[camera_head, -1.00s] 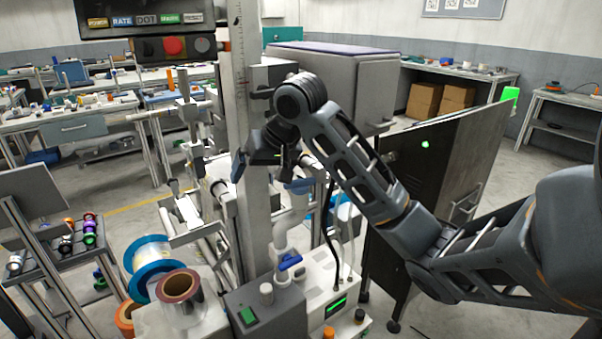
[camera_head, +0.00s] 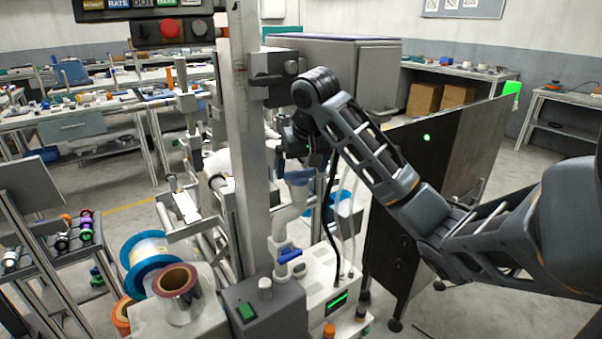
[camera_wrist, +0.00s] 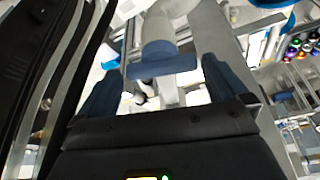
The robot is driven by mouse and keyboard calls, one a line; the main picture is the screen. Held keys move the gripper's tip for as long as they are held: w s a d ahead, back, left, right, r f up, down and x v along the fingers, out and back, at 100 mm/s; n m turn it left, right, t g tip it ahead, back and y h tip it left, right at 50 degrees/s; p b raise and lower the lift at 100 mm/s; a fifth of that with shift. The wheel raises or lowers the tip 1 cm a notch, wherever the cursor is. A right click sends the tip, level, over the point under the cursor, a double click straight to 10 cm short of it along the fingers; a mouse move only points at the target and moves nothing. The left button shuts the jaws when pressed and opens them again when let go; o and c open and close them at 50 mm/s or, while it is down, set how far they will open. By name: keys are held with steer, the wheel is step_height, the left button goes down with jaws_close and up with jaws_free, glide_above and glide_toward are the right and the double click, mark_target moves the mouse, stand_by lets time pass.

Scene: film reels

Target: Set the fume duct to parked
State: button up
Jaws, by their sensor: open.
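The fume duct (camera_head: 288,222) is a white jointed pipe with blue fittings, rising from the white machine behind the grey column. A blue lever (camera_head: 291,256) sits low on it, and a blue part (camera_head: 298,177) sits near its top. My gripper (camera_head: 290,162) is at the duct's upper end, pointing down, partly hidden by its own wrist. In the wrist view my gripper (camera_wrist: 162,62) is open, with blue fingers apart. A blue crossbar (camera_wrist: 160,67) on a pale cylinder shows between the fingertips; I cannot tell whether they touch it.
The grey column (camera_head: 246,150) stands close left of my gripper. A dark cabinet panel (camera_head: 425,190) stands to the right. A dark cable (camera_head: 327,220) hangs beside the duct. Film reels (camera_head: 150,265) sit at the lower left, and a grey box (camera_head: 350,70) is behind.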

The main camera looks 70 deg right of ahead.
steer(key=shift+w+f, duration=0.1)
steer(key=shift+f, duration=0.15)
steer(key=c, duration=1.2)
steer(key=shift+c, duration=0.2)
